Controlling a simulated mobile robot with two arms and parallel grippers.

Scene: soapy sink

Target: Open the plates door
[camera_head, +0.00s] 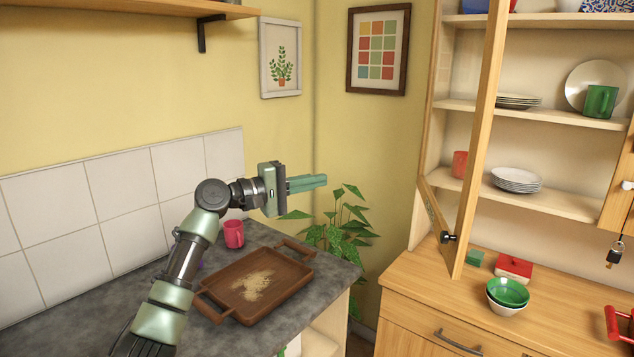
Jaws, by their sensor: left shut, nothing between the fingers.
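The plates door (484,130) is a wooden-framed door on the left side of the wall cupboard. It stands swung out from the cupboard, seen nearly edge-on, with a dark knob (447,237) low on it. Shelves with stacked white plates (517,180) and more plates (517,101) show openly to its right. My left gripper (325,180) is shut and empty, held in the air above the grey counter. It points right and is well apart from the door in the picture. My right gripper is not in view.
A wooden tray (294,289) with crumbs and a pink mug (233,234) are on the grey counter. A plant (343,235) stands in the corner. Stacked bowls (508,292) and a red box (514,268) are on the cabinet top near the door.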

